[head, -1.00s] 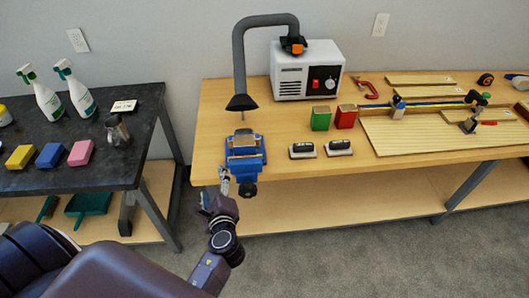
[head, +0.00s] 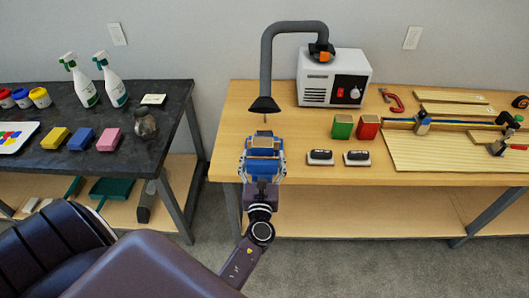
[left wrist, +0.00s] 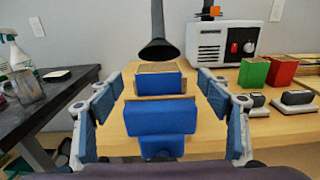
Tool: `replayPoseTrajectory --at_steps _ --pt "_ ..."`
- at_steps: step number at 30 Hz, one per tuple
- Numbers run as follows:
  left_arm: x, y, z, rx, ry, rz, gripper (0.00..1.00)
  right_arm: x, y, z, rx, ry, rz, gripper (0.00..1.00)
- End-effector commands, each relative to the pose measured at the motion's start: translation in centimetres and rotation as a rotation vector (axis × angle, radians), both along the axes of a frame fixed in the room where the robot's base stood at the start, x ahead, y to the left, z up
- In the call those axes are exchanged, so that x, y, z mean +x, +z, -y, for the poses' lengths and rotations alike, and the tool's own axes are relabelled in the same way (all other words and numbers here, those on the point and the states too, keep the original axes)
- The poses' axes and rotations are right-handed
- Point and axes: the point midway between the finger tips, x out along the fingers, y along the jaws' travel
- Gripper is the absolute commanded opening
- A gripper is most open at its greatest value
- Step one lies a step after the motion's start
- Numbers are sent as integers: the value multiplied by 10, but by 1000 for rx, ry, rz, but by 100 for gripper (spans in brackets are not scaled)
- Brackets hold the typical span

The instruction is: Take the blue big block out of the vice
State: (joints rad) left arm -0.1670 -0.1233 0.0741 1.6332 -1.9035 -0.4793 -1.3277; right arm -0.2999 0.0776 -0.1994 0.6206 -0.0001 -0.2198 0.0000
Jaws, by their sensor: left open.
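The blue big block (left wrist: 162,83), with a brown top, stands between the jaws of the blue vice (left wrist: 160,118) at the bench's front left edge. In the head view the block (head: 264,143) shows just behind my left gripper (head: 264,158). My left gripper (left wrist: 160,86) is open, with one blue-padded finger left and one right of the vice and block. Nothing is held between the fingers, and gaps show on both sides. The vice's lower front is partly hidden by my wrist in the head view. My right gripper is not in view.
A black extraction hose nozzle (head: 264,104) hangs just behind the block. The white machine (head: 332,78) stands behind. A dark table (head: 75,172) stands left.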

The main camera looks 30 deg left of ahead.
Motion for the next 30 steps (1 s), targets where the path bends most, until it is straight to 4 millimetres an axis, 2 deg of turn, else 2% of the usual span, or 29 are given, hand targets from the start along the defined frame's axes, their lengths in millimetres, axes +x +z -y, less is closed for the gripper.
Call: replayPoseTrajectory --at_steps 13,17,23,25,30 --pt "49 -5 -32 -5 1 4 71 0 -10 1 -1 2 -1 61" --pt "56 -4 -37 -5 2 3 71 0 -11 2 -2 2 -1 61" --pt "56 -4 -38 -6 2 2 71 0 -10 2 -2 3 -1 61" --pt "56 -4 -38 -6 2 2 67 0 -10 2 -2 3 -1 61" --pt "56 -4 -38 -6 2 2 48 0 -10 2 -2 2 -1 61"
